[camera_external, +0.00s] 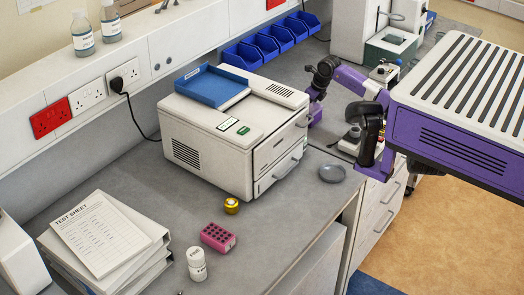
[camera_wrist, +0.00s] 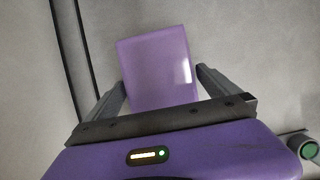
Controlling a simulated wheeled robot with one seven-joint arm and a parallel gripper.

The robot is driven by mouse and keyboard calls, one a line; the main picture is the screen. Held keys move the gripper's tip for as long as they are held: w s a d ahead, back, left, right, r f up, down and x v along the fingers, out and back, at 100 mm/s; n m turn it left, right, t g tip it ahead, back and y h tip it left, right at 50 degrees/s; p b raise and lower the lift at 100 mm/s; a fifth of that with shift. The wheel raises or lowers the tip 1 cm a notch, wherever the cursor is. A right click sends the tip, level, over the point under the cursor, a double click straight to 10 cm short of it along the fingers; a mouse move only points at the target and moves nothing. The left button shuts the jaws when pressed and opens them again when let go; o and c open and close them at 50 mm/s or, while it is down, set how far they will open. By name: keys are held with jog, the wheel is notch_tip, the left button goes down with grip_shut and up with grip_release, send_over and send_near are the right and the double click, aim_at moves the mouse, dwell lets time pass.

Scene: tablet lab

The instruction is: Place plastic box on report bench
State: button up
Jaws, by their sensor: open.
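The plastic box (camera_wrist: 158,62) is a translucent purple block lying on a grey surface in the wrist view. My gripper (camera_wrist: 161,82) is open, with one grey finger on each side of the box's near part. The fingers look close to its sides; I cannot tell whether they touch. In the external view my purple arm bends down behind the white machine, and its end is partly hidden there. The box cannot be made out in that view. The grey bench (camera_external: 290,225) runs along the wall; no label shows which part is the report bench.
The white machine (camera_external: 215,135) carries a blue tray (camera_external: 211,86). Binders with a test sheet (camera_external: 100,235), a pink rack (camera_external: 218,237), a white bottle (camera_external: 196,264) and a yellow item (camera_external: 231,205) stand in front. Blue bins (camera_external: 268,43) line the wall. Bare bench lies right of the rack.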

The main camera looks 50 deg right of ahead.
jog(key=v, duration=1.2)
jog(key=shift+b, duration=0.35)
